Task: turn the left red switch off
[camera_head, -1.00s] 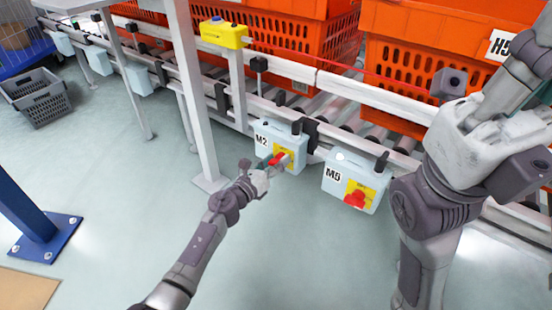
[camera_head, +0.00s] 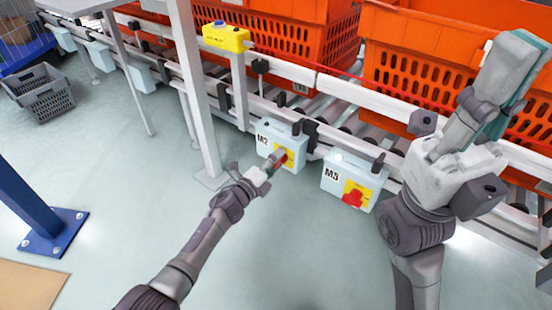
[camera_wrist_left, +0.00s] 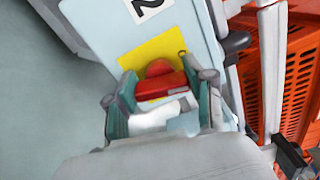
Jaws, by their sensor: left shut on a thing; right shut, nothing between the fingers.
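The left red switch (camera_head: 284,158) sits on a yellow plate on the light blue box marked M2 (camera_head: 268,136). My left gripper (camera_head: 274,161) reaches it from the lower left and partly hides it. In the left wrist view, the red switch handle (camera_wrist_left: 158,86) lies between the two teal fingers of my left gripper (camera_wrist_left: 160,98), which is shut on it. My right gripper (camera_head: 518,62) is shut and empty, raised at the right in front of the orange totes.
Orange totes (camera_head: 290,35) stand on the roller conveyor behind the boxes. A yellow box (camera_head: 227,38) is mounted above M2. A grey post (camera_head: 195,90) stands left of M2. A grey crate (camera_head: 42,95) lies far left.

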